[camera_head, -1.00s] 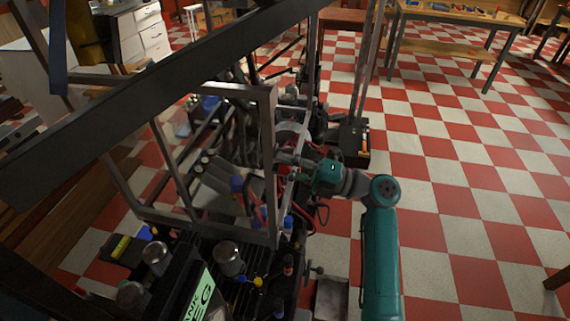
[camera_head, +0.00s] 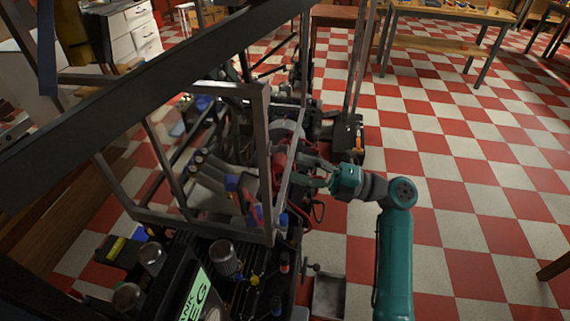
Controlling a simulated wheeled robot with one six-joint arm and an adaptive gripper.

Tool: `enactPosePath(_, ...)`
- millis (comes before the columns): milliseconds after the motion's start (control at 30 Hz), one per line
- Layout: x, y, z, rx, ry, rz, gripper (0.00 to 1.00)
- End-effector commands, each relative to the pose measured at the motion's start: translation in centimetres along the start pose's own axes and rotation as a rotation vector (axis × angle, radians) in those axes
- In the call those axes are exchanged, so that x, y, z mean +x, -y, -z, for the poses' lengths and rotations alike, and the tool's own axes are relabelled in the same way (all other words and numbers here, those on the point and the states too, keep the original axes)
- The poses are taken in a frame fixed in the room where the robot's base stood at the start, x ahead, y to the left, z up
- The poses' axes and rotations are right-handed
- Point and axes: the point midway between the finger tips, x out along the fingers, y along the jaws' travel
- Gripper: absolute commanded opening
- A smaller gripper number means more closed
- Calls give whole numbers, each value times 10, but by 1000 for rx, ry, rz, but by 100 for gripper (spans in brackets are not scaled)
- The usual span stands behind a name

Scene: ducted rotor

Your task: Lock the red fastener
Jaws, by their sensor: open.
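My gripper (camera_head: 305,170) is at the end of my teal arm, beside the right side of the dark metal frame (camera_head: 264,150). Its fingers point left into the machinery and look apart, with nothing clearly between them. A red part (camera_head: 279,166) shows just left of the fingertips, behind the frame's bars; it may be the red fastener, but it is too small and partly hidden to be sure. I cannot tell whether the fingers touch it, or whether it is locked.
Frame bars and dark cables crowd the gripper's left side. Grey cylinders (camera_head: 226,258) stand on the black machine in front. A dark box with an orange piece (camera_head: 358,143) is just beyond the gripper. Checkered floor (camera_head: 470,200) is open to the right. A workbench (camera_head: 440,14) stands at the back.

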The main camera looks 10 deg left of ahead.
Motion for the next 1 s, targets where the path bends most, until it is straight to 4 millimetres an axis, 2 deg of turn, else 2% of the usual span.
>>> enactPosePath(33,-12,0,-1,0,5,-1,54)
enactPosePath(200,-42,0,0,0,3,0,54)
enactPosePath(400,-62,0,0,0,1,0,54)
enactPosePath(1000,-66,1,0,3,2,0,54)
